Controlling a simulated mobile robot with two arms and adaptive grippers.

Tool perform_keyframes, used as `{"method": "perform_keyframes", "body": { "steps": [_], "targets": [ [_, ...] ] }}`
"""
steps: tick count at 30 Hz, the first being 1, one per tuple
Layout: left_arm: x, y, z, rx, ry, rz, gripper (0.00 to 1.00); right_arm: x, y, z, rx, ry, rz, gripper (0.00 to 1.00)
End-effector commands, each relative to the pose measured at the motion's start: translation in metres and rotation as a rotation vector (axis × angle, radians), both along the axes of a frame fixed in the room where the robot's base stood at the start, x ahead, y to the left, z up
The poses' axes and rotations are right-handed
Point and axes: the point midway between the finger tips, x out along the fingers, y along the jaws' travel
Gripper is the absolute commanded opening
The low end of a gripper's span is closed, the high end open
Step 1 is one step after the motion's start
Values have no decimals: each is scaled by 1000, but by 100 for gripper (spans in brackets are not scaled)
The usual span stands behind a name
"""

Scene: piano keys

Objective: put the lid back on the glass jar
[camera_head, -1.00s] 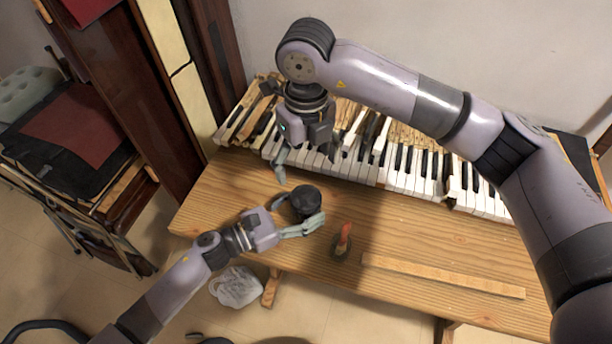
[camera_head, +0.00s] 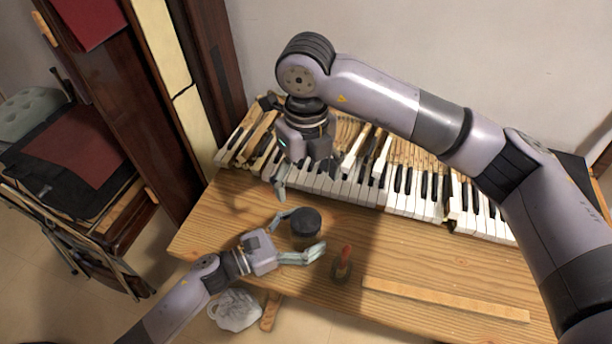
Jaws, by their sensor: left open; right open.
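A round, dark, lid-like top (camera_head: 306,216) shows on the table, with a dark body beneath it. I cannot make out clear glass, or whether this is the lid seated on the jar. My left gripper (camera_head: 299,233) is open, with one finger at the left of the dark object and the other in front of it. I cannot tell whether the fingers touch it. My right gripper (camera_head: 281,183) is open, behind and left of the dark object near the piano keys, and apart from it. Its fingers partly overlap in the view.
The wooden table (camera_head: 215,215) carries a piano keyboard (camera_head: 400,190) along its back. A red-handled tool (camera_head: 346,258) stands right of the dark object. A wooden strip (camera_head: 445,299) lies at the front right. Bare table lies between the strip and keys.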

Motion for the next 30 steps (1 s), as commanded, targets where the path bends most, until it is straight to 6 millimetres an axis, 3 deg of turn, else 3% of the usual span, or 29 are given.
{"method": "perform_keyframes", "body": {
  "steps": [8,21,30],
  "targets": [
    [-5,10,-1,1,2,0,82,0,0,0,0,0,0,78],
    [-47,86,-1,2,2,0,82,0,0,0,0,0,0,78],
    [-57,106,0,0,0,0,82,0,0,0,0,0,0,78]
  ]
}}
